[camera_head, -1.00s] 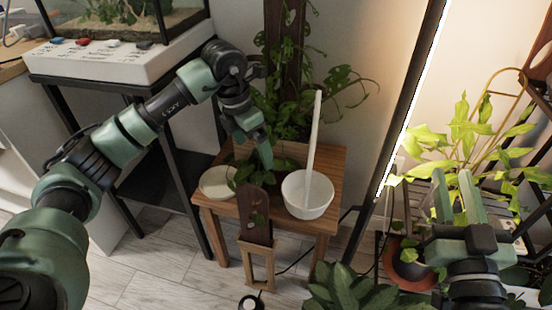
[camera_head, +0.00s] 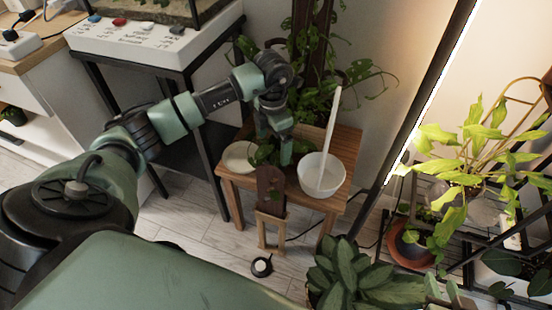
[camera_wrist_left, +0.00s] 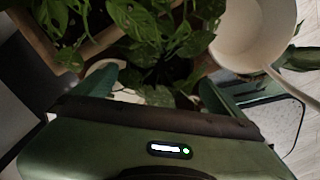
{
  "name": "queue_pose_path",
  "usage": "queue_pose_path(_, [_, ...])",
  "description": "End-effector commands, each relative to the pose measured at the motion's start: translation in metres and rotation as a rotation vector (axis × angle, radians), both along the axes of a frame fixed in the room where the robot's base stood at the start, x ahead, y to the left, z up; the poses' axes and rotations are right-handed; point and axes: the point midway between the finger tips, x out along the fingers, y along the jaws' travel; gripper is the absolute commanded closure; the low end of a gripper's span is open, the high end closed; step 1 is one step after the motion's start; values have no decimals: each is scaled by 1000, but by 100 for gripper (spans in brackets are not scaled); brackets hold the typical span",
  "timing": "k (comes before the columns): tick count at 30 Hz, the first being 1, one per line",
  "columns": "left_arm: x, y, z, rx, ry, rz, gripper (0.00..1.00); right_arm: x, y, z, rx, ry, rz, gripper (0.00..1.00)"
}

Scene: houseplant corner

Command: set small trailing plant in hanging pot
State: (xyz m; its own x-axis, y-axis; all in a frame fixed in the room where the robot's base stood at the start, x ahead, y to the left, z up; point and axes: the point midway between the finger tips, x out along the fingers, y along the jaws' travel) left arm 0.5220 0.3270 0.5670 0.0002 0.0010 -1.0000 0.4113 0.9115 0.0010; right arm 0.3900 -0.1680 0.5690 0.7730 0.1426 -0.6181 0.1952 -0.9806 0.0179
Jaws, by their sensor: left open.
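The small trailing plant (camera_head: 262,154) sits on the small wooden table, between the white saucer and the white pot. In the left wrist view its leaves and dark centre (camera_wrist_left: 170,68) lie between my fingers. The hanging pot (camera_head: 322,180) is a white bowl with a long pale strap rising from it, at the table's right. It also shows in the left wrist view (camera_wrist_left: 252,38). My left gripper (camera_head: 276,152) is open, low over the plant, its fingers on either side. My right gripper (camera_head: 444,291) shows only fingertips, apart, at the bottom edge.
A wooden planter (camera_wrist_left: 62,48) with a large leafy climbing plant stands behind. The white saucer (camera_head: 240,157) is left of the small plant. A dark upright board (camera_head: 270,188) stands before the table (camera_head: 237,188). A broad-leaved plant (camera_head: 350,275) is at the front right.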

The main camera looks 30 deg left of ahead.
Motion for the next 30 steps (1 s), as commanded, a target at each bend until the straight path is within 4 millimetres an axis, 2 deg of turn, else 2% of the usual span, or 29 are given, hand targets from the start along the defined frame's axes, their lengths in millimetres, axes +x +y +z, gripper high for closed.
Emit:
queue_pose_path(6, [-1, 1, -27, -1, 2, 0, 0, 27, 12, 29, 47, -196, 14, 69])
queue_pose_path(12, [-1, 2, -44, -1, 1, 0, 0, 41, 19, 53, 77, -329, 24, 69])
queue_pose_path(21, [-1, 2, -46, 0, 0, -1, 0, 43, 20, 59, 83, -353, 25, 69])
queue_pose_path(23, [-1, 2, -46, 0, 0, -1, 14, 43, 20, 59, 83, -353, 25, 69])
queue_pose_path(27, [-1, 2, -46, 0, 0, -1, 53, 43, 20, 59, 83, -353, 25, 69])
queue_pose_path(30, [-1, 2, -45, -1, -2, 0, 76, 43, 20, 59, 82, -352, 25, 69])
